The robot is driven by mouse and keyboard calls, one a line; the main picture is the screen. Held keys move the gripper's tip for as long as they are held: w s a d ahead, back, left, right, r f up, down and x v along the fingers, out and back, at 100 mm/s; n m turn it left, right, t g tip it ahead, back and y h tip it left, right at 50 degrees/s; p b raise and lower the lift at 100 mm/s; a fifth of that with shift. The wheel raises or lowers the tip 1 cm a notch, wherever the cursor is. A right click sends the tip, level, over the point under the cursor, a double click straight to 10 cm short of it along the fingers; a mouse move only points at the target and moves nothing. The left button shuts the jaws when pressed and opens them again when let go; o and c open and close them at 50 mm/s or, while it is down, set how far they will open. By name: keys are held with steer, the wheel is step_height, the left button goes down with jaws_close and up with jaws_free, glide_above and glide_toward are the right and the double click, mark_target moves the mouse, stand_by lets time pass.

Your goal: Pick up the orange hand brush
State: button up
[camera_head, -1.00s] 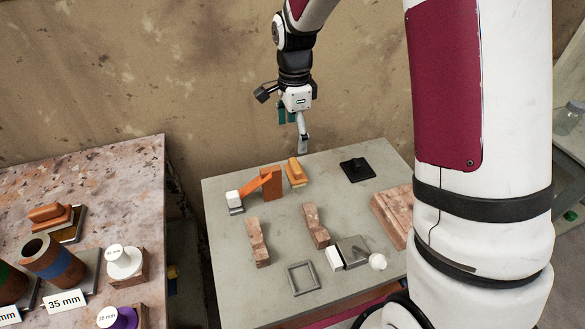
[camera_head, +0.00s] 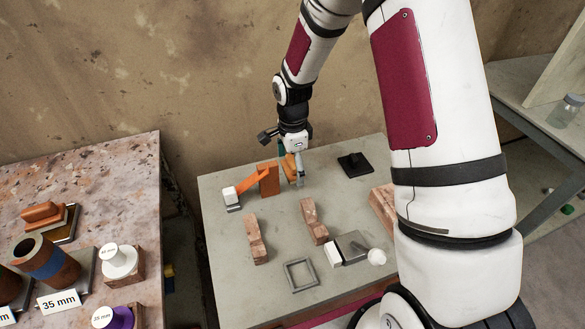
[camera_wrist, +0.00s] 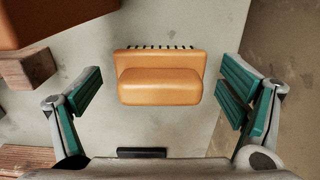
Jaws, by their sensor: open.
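The orange hand brush (camera_wrist: 160,82) lies on the grey table, with a raised grip and a row of dark bristles along its far edge in the wrist view. It sits between the two spread fingers of my gripper (camera_wrist: 170,95), with a gap on each side. In the head view my gripper (camera_head: 291,172) is lowered at the brush (camera_head: 288,166) and partly hides it. My gripper is open and holds nothing.
An orange-brown block (camera_head: 268,180) with a sloping orange piece stands close left of the brush. Wooden blocks (camera_head: 314,221), a square frame (camera_head: 300,275) and a grey plate lie nearer the front of the grey table (camera_head: 222,270).

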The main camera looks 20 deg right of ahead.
mark_target(293, 160)
steer(key=shift+f, duration=0.25)
steer(key=c, duration=1.4)
steer(key=shift+r, duration=0.15)
step_height(293, 160, up, 10)
steer(key=shift+f+p, duration=0.1)
steer(key=shift+p, duration=0.2)
